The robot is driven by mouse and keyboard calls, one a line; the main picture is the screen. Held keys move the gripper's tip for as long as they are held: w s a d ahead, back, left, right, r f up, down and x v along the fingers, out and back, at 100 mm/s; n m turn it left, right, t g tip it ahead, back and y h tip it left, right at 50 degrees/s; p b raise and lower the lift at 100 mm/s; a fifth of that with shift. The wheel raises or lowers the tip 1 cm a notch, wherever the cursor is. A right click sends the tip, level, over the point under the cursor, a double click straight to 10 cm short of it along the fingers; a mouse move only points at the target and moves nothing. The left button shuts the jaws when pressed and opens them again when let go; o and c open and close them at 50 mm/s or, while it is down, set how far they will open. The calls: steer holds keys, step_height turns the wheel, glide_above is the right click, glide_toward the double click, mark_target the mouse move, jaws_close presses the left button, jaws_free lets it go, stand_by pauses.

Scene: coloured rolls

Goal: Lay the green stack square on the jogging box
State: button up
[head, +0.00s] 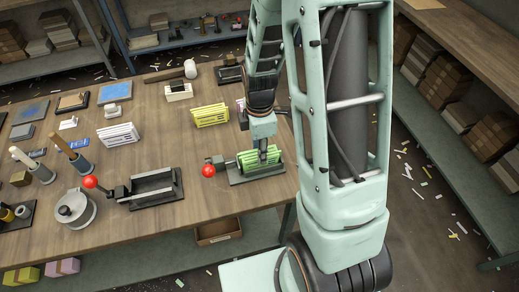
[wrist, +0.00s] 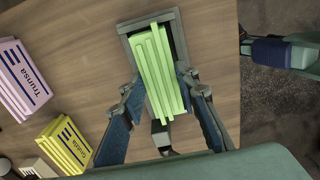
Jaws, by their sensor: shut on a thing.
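The green stack (head: 250,160) is between the fingers of my gripper (head: 263,155), over a dark jogging box (head: 255,175) near the table's front right. In the wrist view, the green stack (wrist: 157,70) lies between the two blue finger pads of my gripper (wrist: 160,80), which is shut on it. The box rim (wrist: 123,45) shows around the stack's far end and left side. The stack looks nearly in line with the box, slightly skewed. Whether its underside touches the box floor cannot be told.
A second, empty dark box (head: 152,190) stands to the left. Red balls (head: 208,171) top levers beside both boxes. A yellow stack (head: 210,115) and a pale stack (head: 118,134) stand behind. A lilac stack (wrist: 22,78) shows in the wrist view.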

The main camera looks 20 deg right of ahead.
stand_by(0.4)
steer(key=o, duration=1.1)
steer(key=shift+o, duration=0.5)
steer(key=o, duration=0.4)
steer(key=shift+r, duration=0.1)
steer(key=shift+r, duration=2.9)
